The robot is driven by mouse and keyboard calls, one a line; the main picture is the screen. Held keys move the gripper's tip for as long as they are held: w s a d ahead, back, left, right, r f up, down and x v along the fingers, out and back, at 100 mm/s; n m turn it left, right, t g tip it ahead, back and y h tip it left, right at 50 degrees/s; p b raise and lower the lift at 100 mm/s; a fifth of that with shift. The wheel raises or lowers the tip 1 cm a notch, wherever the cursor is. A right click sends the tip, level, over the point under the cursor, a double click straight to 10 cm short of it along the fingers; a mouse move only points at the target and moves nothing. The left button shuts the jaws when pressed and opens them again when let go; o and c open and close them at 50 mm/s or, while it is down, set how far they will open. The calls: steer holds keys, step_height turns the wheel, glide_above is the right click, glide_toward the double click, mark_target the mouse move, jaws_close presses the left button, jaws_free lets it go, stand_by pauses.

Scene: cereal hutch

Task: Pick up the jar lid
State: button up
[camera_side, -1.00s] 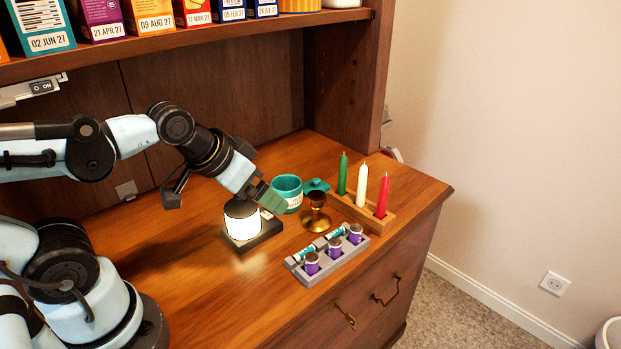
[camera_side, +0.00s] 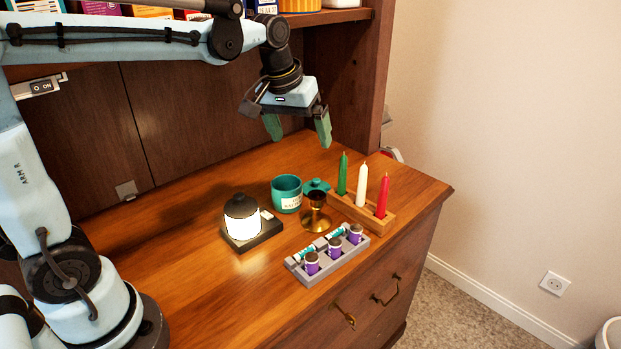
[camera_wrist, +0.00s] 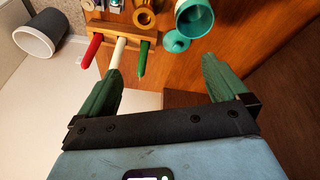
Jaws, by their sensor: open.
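The teal jar lid (camera_side: 317,187), with a small knob on top, lies on the wooden counter just right of and behind the open teal jar (camera_side: 286,194). In the side view the brass cup hides part of its front. In the wrist view the lid (camera_wrist: 176,41) lies beside the jar's mouth (camera_wrist: 195,18) and is seen from above. My gripper (camera_side: 298,136) is open, with green fingers pointing down. It hangs above the back of the counter, higher than the lid and apart from it. In the wrist view nothing is between the fingers' tips (camera_wrist: 162,72) at close range.
A rack with green, white and red candles (camera_side: 362,212) stands close right of the lid. A brass cup (camera_side: 316,213) stands in front of it. A grey tray of small jars (camera_side: 310,279) and a lit lantern (camera_side: 242,218) stand nearer. The shelf (camera_side: 335,17) overhangs the back.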

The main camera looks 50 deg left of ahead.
steer(key=w+a+f+n+g, duration=0.2)
steer(key=w, duration=0.4)
steer(key=n+g, duration=0.2)
steer(key=n, duration=0.1)
glide_above(316, 179)
steer(key=f, duration=1.1)
steer(key=shift+w+d+f, duration=0.15)
steer(key=shift+d+f, duration=0.05)
steer(key=shift+d, duration=0.05)
steer(key=shift+s+a+f, duration=0.1)
steer(key=shift+f, duration=1.3)
steer(key=shift+s+a+f, duration=0.1)
steer(key=shift+f, duration=1.3)
steer(key=shift+c, duration=0.5)
